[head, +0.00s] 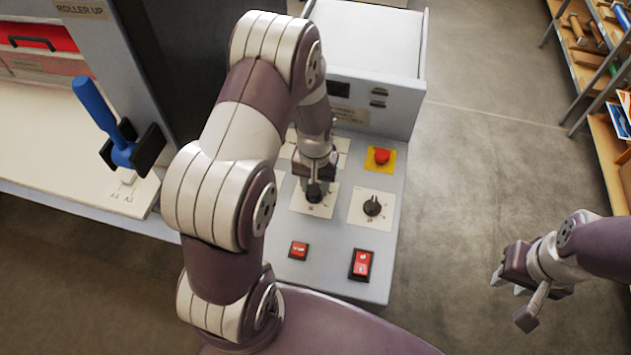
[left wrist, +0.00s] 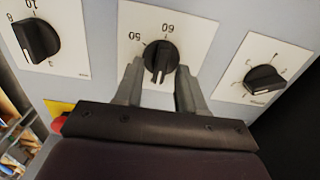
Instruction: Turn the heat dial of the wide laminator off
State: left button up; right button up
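A black dial (left wrist: 162,55) on a white plate marked 50 and 60 sits between the two fingers of my left gripper (left wrist: 158,88) in the left wrist view. The fingers stand apart, one on each side of the knob, and contact is not clear. In the head view my left gripper (head: 315,190) is over this dial's plate (head: 308,208) on the grey control panel, and the fingers partly hide the knob. No heat label is readable. My right gripper (head: 508,282) is off to the right above the floor, empty, fingers apart.
A second dial (head: 372,205) is right of it; a third (left wrist: 265,78) shows in the wrist view. A red stop button (head: 381,156) on yellow, a red switch (head: 299,250) and a red rocker switch (head: 362,264) are close. A blue lever (head: 100,110) stands left; shelves (head: 590,60) are far right.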

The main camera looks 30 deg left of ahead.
pick_arm(q)
notch_tip(320, 180, up, 13)
jog(key=b, duration=0.3)
jog(key=shift+f, duration=0.15)
